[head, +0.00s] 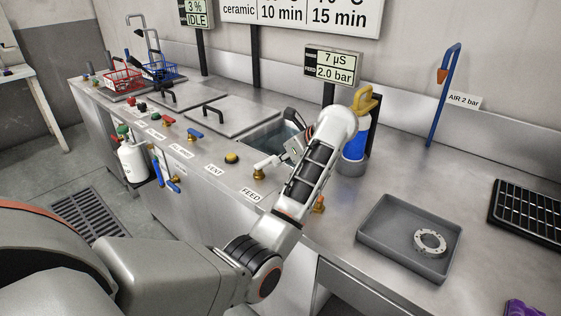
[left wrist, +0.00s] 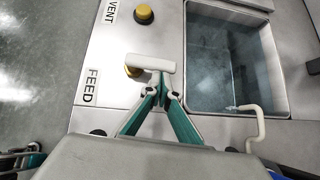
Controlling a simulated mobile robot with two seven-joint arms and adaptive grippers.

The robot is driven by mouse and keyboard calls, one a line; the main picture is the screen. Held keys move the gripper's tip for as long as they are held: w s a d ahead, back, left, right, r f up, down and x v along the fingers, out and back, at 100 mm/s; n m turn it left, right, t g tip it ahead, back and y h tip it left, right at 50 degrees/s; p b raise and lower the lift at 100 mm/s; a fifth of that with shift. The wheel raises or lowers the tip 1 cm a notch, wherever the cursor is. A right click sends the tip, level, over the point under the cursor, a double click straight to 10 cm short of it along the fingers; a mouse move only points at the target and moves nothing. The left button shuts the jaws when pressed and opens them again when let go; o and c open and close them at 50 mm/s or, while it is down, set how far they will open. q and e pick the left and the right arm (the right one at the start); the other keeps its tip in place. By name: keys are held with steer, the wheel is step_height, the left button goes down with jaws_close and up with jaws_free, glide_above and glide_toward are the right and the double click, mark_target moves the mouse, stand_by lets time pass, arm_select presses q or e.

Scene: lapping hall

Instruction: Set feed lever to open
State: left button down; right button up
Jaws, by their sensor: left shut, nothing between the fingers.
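The feed lever (head: 266,162) is a white handle on a brass valve behind the FEED label (head: 251,194) on the steel bench. It points from the valve toward the open basin. In the left wrist view, the white lever (left wrist: 150,62) lies just ahead of my left gripper's fingertips (left wrist: 161,78), with brass partly showing under its left end. My left gripper (head: 287,156) is shut and empty, its tips close to the lever's basin-side part. I cannot tell whether they touch it. In the head view my arm hides part of the gripper. My right gripper is not in view.
The open basin (left wrist: 228,55) lies right of the lever, with a pale bent pipe (left wrist: 256,125) at its edge. The yellow VENT knob (head: 232,158) is left of the lever. A blue bottle (head: 357,137) stands behind my arm. A grey tray (head: 385,240) holds a metal ring (head: 418,240).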

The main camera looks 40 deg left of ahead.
arm_select(q)
steer(key=shift+w+a+f, duration=0.15)
steer(key=shift+a, duration=0.15)
steer(key=shift+w+a+b, duration=0.1)
steer(key=shift+a+b, duration=0.15)
steer(key=shift+b, duration=0.15)
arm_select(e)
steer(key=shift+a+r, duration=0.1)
